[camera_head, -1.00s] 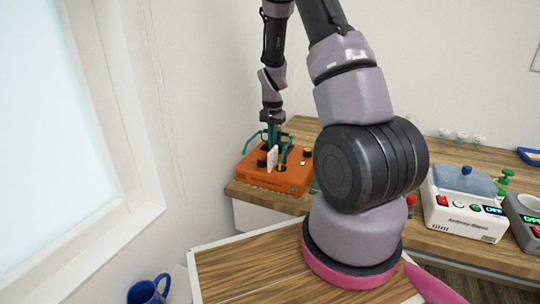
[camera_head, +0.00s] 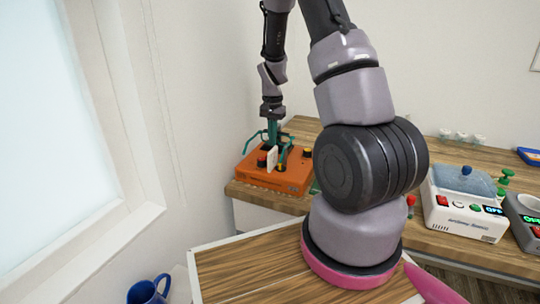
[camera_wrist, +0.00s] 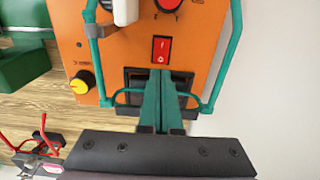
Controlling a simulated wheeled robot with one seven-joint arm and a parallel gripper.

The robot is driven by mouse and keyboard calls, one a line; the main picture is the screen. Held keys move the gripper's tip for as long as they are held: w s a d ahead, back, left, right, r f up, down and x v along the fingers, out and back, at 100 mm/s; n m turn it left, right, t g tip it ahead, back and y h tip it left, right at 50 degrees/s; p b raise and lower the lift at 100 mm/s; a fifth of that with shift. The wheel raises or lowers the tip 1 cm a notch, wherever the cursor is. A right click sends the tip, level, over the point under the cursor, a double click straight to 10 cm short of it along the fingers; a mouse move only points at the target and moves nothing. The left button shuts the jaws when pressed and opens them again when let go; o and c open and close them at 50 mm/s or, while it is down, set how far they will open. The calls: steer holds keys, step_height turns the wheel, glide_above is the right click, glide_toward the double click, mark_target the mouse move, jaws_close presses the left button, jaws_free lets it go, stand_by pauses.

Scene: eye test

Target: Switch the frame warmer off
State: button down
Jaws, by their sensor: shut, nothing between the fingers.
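The orange device (camera_head: 275,178) sits on the far corner of the wooden counter; I take it as the frame warmer, though its label is too small to read. In the wrist view its red rocker switch (camera_wrist: 161,49) with white marks is on the orange face (camera_wrist: 205,35). My gripper (camera_wrist: 162,74) is shut and empty, its teal fingers together. Their tips show just below the switch in the picture, over a dark opening; I cannot tell whether they touch anything. In the head view my gripper (camera_head: 273,146) is above the device.
A yellow-capped knob (camera_wrist: 82,82) and a white upright piece (camera_wrist: 125,10) are close by. Teal bars (camera_wrist: 234,45) flank the switch. A white box (camera_head: 462,213) with an OFF display and a grey device (camera_head: 524,218) stand right. A blue mug (camera_head: 148,291) is at front left.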

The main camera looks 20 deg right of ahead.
steer(key=shift+r, duration=2.2)
steer(key=s+a+r+n+t, duration=0.1)
steer(key=s+r, duration=0.2)
steer(key=r, duration=0.3)
steer(key=s+a+r+t+y, duration=0.1)
steer(key=s+a+r, duration=0.1)
steer(key=r, duration=0.4)
steer(key=s+a+r+n+t, duration=0.1)
steer(key=s+r, duration=0.2)
steer(key=r, duration=0.3)
steer(key=s+a+r+n+t, duration=0.1)
steer(key=s+a+r+t, duration=0.1)
steer(key=s+r, duration=0.3)
steer(key=s+a+r+n+t+y, duration=0.1)
steer(key=s+r, duration=0.4)
steer(key=s, duration=0.6)
steer(key=shift+s+a+r+n+t, duration=0.2)
steer(key=shift+s+a+n+t, duration=0.2)
steer(key=shift+a+t, duration=0.35)
steer(key=shift+a, duration=0.1)
